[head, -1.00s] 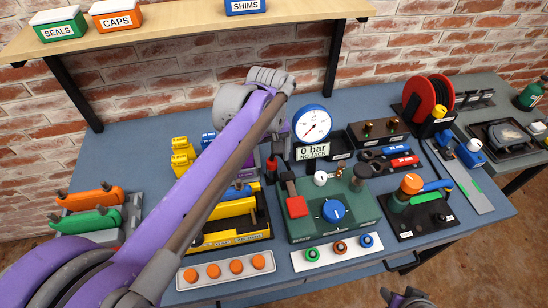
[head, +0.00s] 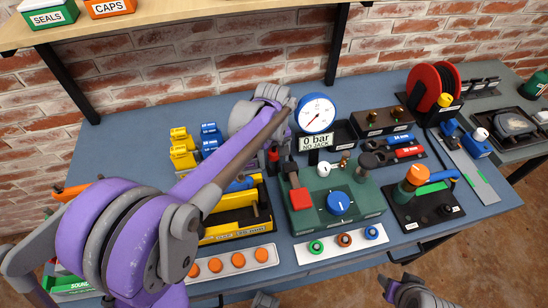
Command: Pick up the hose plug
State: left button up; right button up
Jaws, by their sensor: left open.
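I take the hose plug to be the small yellow piece (head: 445,100) in front of the red hose reel (head: 433,86) at the back right of the bench; its label is too small to read. It stands free of both arms. My left arm crosses from the lower left to the bench middle. My left gripper (head: 282,129) is mostly hidden behind its arm links, left of the gauge, well left of the yellow piece. It is open, and I see nothing held. A purple and grey end of my right arm shows below the bench's front edge; its jaws are unclear.
The pressure gauge (head: 316,113) reads 0 bar. A green box (head: 366,212) with a blue knob stands mid-bench. A dark block with brass fittings (head: 384,127) stands left of the reel. A black stand with an orange-topped valve (head: 416,175) is at the right. A shelf (head: 215,22) overhangs the back.

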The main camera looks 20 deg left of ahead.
aim_at(274, 152)
pick_arm(q)
jog(key=shift+f, duration=0.2)
grip_shut()
dwell(0.3)
notch_tip(274, 152, up, 10)
jog(key=shift+r+p, duration=0.1)
jog(key=shift+p, duration=0.45)
